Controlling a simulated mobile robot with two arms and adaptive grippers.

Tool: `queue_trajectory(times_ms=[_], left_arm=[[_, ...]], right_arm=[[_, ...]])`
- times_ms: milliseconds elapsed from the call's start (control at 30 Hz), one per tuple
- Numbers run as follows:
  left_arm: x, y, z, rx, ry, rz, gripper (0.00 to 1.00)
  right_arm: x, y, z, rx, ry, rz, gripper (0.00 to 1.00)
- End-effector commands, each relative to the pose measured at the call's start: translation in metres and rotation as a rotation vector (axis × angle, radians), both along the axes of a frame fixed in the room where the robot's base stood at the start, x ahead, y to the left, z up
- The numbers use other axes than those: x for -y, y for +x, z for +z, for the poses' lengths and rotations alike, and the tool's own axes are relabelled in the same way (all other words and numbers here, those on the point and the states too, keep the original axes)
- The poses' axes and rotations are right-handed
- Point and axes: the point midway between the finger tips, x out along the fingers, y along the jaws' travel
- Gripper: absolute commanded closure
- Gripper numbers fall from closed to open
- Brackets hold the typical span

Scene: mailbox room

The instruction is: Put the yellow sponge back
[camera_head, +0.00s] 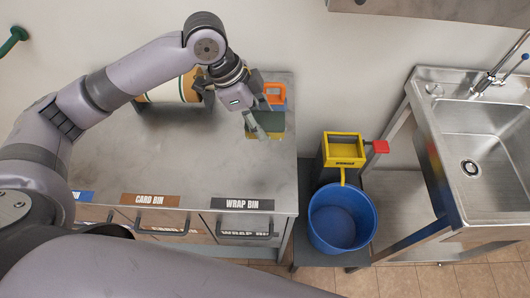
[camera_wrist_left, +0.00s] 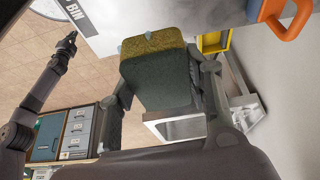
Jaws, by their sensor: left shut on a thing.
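The sponge, with a yellow layer and a dark green layer, is in my left gripper. In the left wrist view the sponge (camera_wrist_left: 160,78) fills the space between the two fingers, its yellow edge facing away. My left gripper (camera_wrist_left: 168,85) is shut on it. In the head view the gripper (camera_head: 252,112) is over the back right part of the counter, and the sponge (camera_head: 273,122) shows partly behind a finger. I cannot tell whether it touches the counter. My right gripper (camera_wrist_left: 68,43) shows small in the left wrist view; its jaws are unclear.
An orange-handled blue item (camera_head: 275,94) stands close behind the sponge. To the right are a yellow box (camera_head: 343,149), a blue bucket (camera_head: 341,216) and a steel sink (camera_head: 490,140). The counter's front is clear.

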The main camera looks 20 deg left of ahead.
Motion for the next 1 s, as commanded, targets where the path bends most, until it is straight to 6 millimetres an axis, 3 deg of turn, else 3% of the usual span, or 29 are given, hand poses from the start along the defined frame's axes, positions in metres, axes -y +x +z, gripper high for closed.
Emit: queue_trajectory(times_ms=[100,300,567,800,1000], left_arm=[[0.000,-0.001,-0.033,-0.006,0.001,0.001,0.77],[0.000,-0.001,-0.077,-0.002,0.000,0.000,0.77],[0.001,0.000,-0.097,-0.001,-0.001,0.000,0.77],[0.000,0.000,-0.131,-0.002,0.001,0.001,0.77],[0.000,0.000,-0.135,0.003,0.000,-0.001,0.77]], right_arm=[[-0.001,-0.001,0.003,-0.002,0.001,0.000,1.00],[0.005,0.000,0.006,-0.001,-0.006,-0.001,1.00],[0.014,0.004,0.007,0.004,-0.016,-0.004,1.00],[0.013,0.004,0.010,0.005,-0.016,-0.004,1.00],[0.013,0.004,0.010,0.004,-0.015,-0.003,1.00]])
